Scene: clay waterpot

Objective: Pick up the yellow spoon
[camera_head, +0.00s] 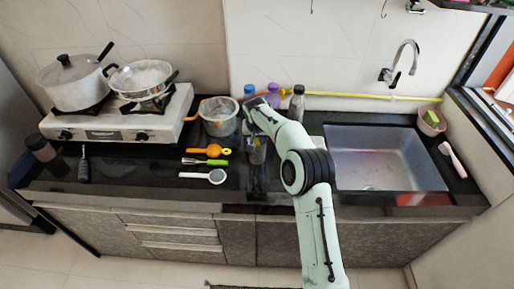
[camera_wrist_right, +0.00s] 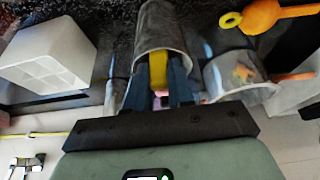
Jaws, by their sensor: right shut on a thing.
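The yellow spoon (camera_wrist_right: 159,70) shows as a yellow strip between the two dark fingers of my right gripper (camera_wrist_right: 160,78) in the right wrist view. The fingers are shut on it. Its far end goes into a grey, see-through cup (camera_wrist_right: 165,22), and its lower part is hidden there. In the head view my right gripper (camera_head: 257,135) is just above the cup (camera_head: 257,155) on the black counter, and the spoon is too small to make out. My left gripper is not in view.
A clear container (camera_head: 219,117) stands left of my right gripper. An orange squeezer (camera_head: 212,151), green-handled whisk (camera_head: 205,162) and white tool (camera_head: 205,176) lie left of the cup. Bottles (camera_head: 297,103) stand behind. The sink (camera_head: 385,160) is right; the stove (camera_head: 120,120) is left.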

